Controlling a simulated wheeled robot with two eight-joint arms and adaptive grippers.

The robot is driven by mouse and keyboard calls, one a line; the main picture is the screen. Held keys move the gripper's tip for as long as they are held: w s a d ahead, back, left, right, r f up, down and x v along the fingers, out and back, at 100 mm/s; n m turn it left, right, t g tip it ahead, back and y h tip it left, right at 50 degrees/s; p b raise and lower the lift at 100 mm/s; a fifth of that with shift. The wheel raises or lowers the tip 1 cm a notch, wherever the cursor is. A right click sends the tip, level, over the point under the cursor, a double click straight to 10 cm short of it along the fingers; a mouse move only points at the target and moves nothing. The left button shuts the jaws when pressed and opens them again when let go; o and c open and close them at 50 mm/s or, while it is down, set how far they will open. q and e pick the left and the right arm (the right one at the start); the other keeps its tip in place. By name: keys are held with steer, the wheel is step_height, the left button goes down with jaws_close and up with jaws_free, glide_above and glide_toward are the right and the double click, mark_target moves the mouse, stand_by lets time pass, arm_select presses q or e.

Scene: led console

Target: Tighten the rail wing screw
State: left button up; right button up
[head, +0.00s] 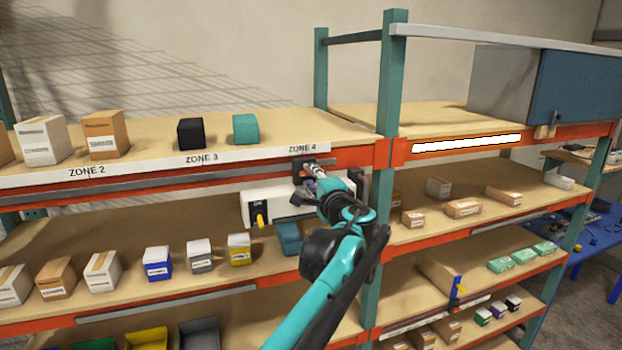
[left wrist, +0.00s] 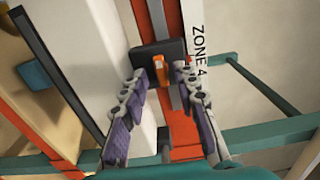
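The wing screw (left wrist: 161,73) is small and orange, on a black bracket (left wrist: 172,46) on the rail below the ZONE 4 label in the left wrist view. The bracket shows dark in the head view (head: 297,163); the screw cannot be made out there. My left gripper (head: 310,172) is at the bracket. In the left wrist view its two grey-purple fingers (left wrist: 160,75) are open, one on each side of the screw, with a visible gap to it. Whether the fingertips touch the bracket I cannot tell. My right gripper is not in view.
A white console box (head: 280,205) with a yellow-and-black part hangs just below the rail. A teal upright (head: 372,250) stands close right of my gripper. Small boxes stand on the shelf below, and a black box (head: 191,133) and teal box (head: 245,128) above.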

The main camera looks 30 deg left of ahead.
arm_select(q)
steer(key=v, duration=1.2)
steer(key=shift+s, duration=0.1)
steer(key=s+f+n+g+h+b, duration=0.15)
steer(key=s+f+b, duration=0.35)
steer(key=f, duration=0.7)
steer(key=s+f+n+g+h+b, duration=0.1)
steer(key=s+f+h+b, duration=0.15)
steer(key=f+b, duration=0.75)
steer(key=s+f+n+g+h+b, duration=0.1)
steer(key=s+f+n+h+b, duration=0.15)
steer(key=f, duration=1.25)
steer(key=s+d+f+n+h+b, duration=0.1)
steer(key=s+d+f+h+b, duration=0.1)
steer(key=f, duration=0.8)
steer(key=s+d+f+n+h+b, duration=0.1)
steer(key=s+d+f+h+b, duration=0.2)
steer(key=s+d+f+b, duration=0.2)
steer(key=s+d+f+n+h+b, duration=0.1)
steer(key=f+b, duration=0.6)
steer(key=f, duration=0.7)
steer(key=s+d+g+h, duration=0.1)
steer(key=s+d, duration=0.1)
steer(key=d, duration=0.1)
steer(key=shift+d+f+b, duration=0.3)
steer(key=shift+f+b, duration=0.05)
steer(key=shift+f, duration=0.05)
steer(key=shift+s, duration=0.15)
